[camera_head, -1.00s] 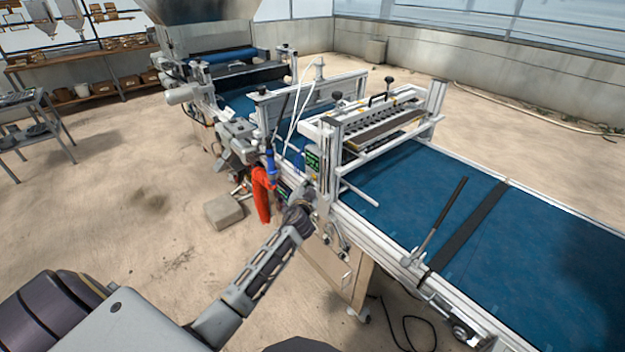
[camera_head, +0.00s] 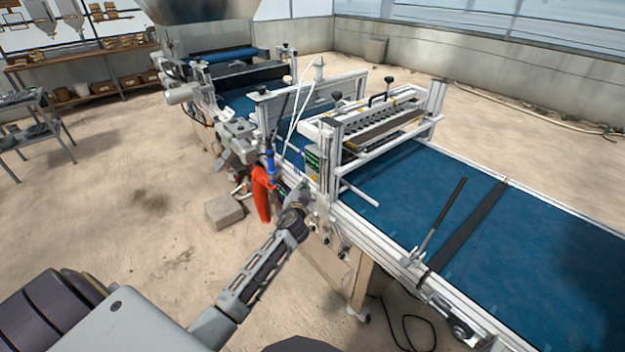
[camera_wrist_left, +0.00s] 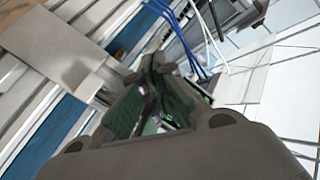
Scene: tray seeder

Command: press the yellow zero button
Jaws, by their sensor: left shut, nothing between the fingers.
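The tray seeder (camera_head: 333,140) stands across the head view with a small dark panel with green markings (camera_head: 312,161) on its near side. I cannot make out the yellow zero button in either view. My left gripper (camera_head: 303,192) is at the near side of the seeder frame, just below that panel in the picture; whether it touches anything I cannot tell. In the left wrist view my left gripper (camera_wrist_left: 156,62) has its fingertips together and holds nothing. Its fingers cover what lies straight ahead. My right gripper is in neither view.
A red-orange hanging object (camera_head: 261,196) is close left of my left gripper. The blue conveyor belt (camera_head: 400,200) with its metal rails runs to the right. A concrete block (camera_head: 224,211) lies on the floor. Blue tubes (camera_wrist_left: 180,30) pass near the fingertips in the wrist view.

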